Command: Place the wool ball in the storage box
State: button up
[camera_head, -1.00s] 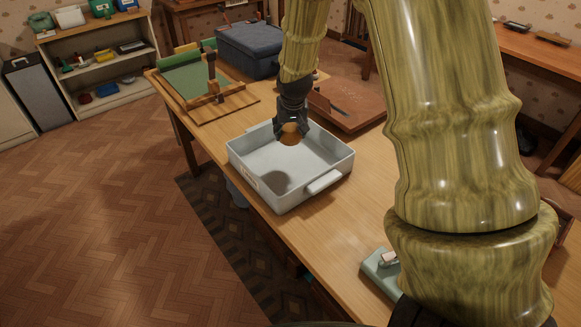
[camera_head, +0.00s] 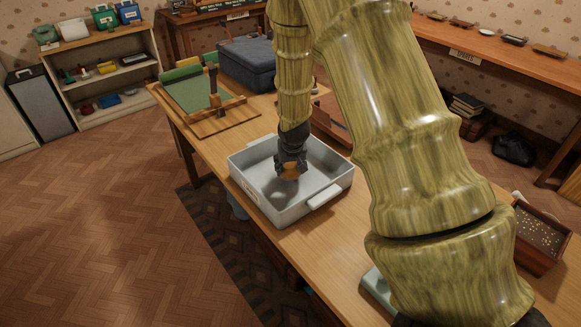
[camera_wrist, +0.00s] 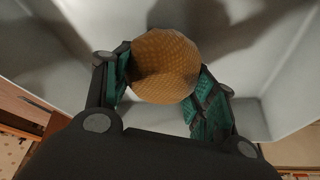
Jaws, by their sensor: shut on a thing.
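The wool ball (camera_head: 290,174) is orange-brown and round. My gripper (camera_head: 290,166) is shut on it and points down inside the walls of the storage box. In the wrist view the ball (camera_wrist: 165,66) sits between the two green-padded fingers, with the box's pale floor and walls behind it. The storage box (camera_head: 247,160) is a light grey open tray with a label on its front wall and a side handle, standing on the wooden table. A shadow lies on the box floor below the ball. I cannot tell whether the ball touches the floor.
A green board with a wooden frame (camera_head: 196,93) and a dark blue case (camera_head: 246,62) stand behind the box on the table (camera_head: 215,144). A brown case (camera_head: 330,118) is close behind the box. A tray of small bits (camera_head: 538,236) is at right.

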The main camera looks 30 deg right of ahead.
jog(key=shift+f, duration=0.55)
jog(key=shift+f, duration=0.15)
jog(key=o, duration=1)
jog(key=b+v, duration=0.1)
jog(key=v, duration=1.1)
jog(key=shift+b, duration=0.35)
jog(key=shift+w, duration=0.1)
